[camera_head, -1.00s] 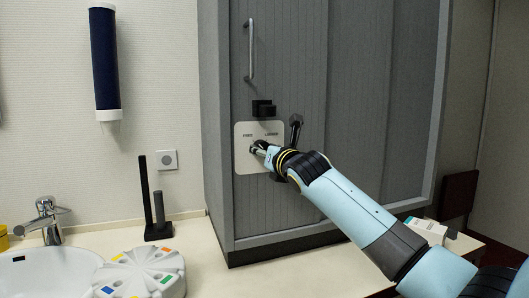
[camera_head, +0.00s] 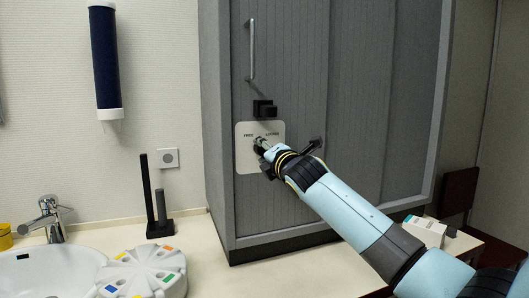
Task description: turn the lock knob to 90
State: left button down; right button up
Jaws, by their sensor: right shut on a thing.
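The lock knob is on a white plate (camera_head: 244,160) on the grey cabinet door, below a black block. The plate carries printed words at left and right, the left one reading "FREE". My right gripper (camera_head: 262,146) reaches in from the lower right and is shut on the knob at the middle of the plate. The gripper and wrist cover most of the knob, so its exact angle is hard to read. My left gripper is not in view.
The grey cabinet (camera_head: 375,110) has a vertical handle (camera_head: 251,50) above the plate and a black latch block (camera_head: 263,109). On the counter stand a white round organizer (camera_head: 143,272), a black stand (camera_head: 148,190), a faucet (camera_head: 48,215) and a white box (camera_head: 425,231).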

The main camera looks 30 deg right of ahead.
jog(key=shift+m+h+b, duration=0.3)
jog(key=shift+m+b, duration=0.75)
jog(key=shift+m, duration=3.25)
jog(key=o, duration=1.2)
jog(key=shift+r, duration=0.1)
jog(key=v, duration=1.2)
